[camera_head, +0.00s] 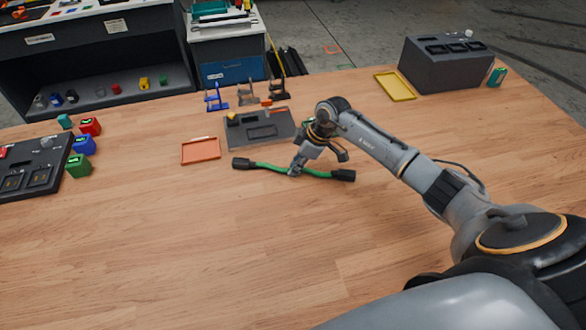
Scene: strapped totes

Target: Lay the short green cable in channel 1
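The short green cable (265,166) has black ends and lies roughly left to right near the middle of the wooden table. My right gripper (295,170) reaches down from the right, its fingertips closed around the middle of the cable. Whether the cable is raised off the table is hard to tell. A grey fixture plate (235,138) with a dark recess lies just behind the cable; my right wrist hides its right side. I cannot make out which part is channel 1. My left gripper is out of view.
An orange tray (201,151) lies left of the cable. Blue, grey and black stands (215,98) are behind the plate. Red, blue and green blocks (79,165) sit by a dark panel (42,160). A yellow tray (395,86) and grey box (446,66) are at back right. The front is clear.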

